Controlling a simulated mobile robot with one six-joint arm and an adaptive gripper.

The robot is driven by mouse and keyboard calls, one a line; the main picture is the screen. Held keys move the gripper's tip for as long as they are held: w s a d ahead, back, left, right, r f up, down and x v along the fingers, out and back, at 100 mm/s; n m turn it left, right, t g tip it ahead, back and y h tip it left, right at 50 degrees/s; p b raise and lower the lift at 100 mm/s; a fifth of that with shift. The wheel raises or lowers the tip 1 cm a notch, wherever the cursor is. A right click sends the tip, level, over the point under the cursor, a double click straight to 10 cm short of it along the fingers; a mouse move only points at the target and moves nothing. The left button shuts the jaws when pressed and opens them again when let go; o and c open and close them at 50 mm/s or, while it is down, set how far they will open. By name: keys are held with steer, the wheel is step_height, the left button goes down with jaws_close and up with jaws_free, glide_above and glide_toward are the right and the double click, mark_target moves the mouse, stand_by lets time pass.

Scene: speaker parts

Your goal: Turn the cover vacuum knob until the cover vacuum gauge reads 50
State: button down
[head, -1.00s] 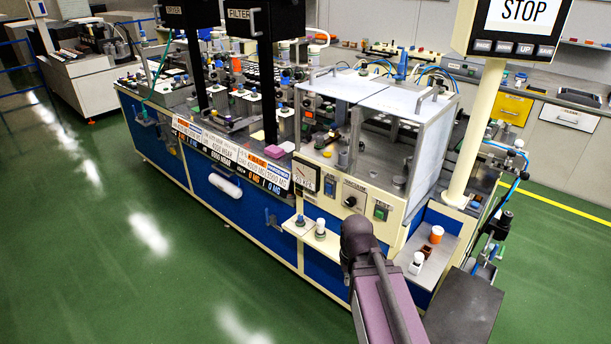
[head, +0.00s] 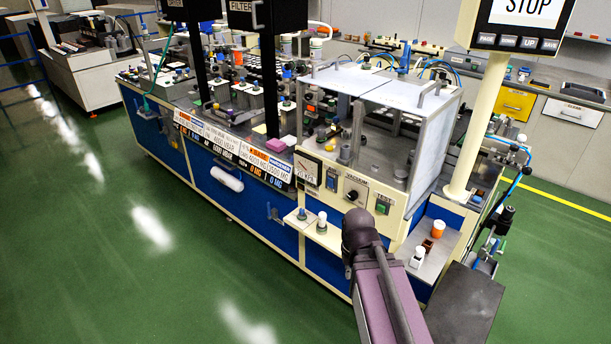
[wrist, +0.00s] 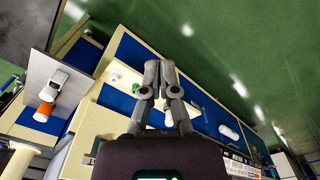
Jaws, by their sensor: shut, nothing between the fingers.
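The vacuum knob (head: 353,195) is a small black knob on a cream panel, under the word VACUUM, between a blue switch (head: 332,180) and a green TEST button (head: 382,208). A square white gauge (head: 308,168) sits left of the blue switch; its needle is too small to read. In the wrist view my gripper (wrist: 160,72) has its two grey fingers together, with nothing between them. It is over the cream and blue machine front. In the head view the fingers are hidden behind my arm, whose end is just below the knob panel. No contact with the knob shows.
A clear-sided enclosure (head: 432,125) stands above the panel. A small shelf (head: 331,240) with two small posts juts out left of my arm. Green floor is open at left.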

steer(key=c, duration=0.9)
jaws_free()
steer(key=shift+c, duration=0.2)
steer(key=o, duration=0.4)
steer(key=shift+w+d+f, duration=0.1)
steer(key=shift+w+f, duration=0.1)
steer(key=shift+f, duration=0.05)
steer(key=shift+c, duration=0.2)
steer(key=o, duration=0.4)
steer(key=shift+w+d+f+n+h+b, duration=0.4)
steer(key=shift+w+f+n+h+b, duration=0.3)
steer(key=shift+b, duration=0.3)
steer(key=w+d+f+n+t+h+b, duration=0.2)
steer(key=w+f+n+h+b, duration=0.1)
steer(key=w+n+b, duration=0.25)
steer(key=w+d+f+n+t+h+b, duration=0.2)
steer(key=w+n+h+b, duration=0.25)
steer(key=w, duration=0.25)
steer(key=w+a+r+n+t+h+b, duration=0.1)
steer(key=w+a+n+t+h+b, duration=0.1)
steer(key=w+n, duration=0.5)
steer(key=w+a+r+n+t+h+b, duration=0.1)
steer(key=w+a+n+t+b, duration=0.3)
steer(key=b, duration=0.5)
steer(key=w+n+t+h, duration=0.1)
steer(key=w+n+t, duration=0.1)
steer(key=n, duration=0.1)
steer(key=shift+w+a+n+t+b, duration=0.3)
steer(key=shift+w+a+n, duration=0.05)
steer(key=shift+w+n, duration=0.05)
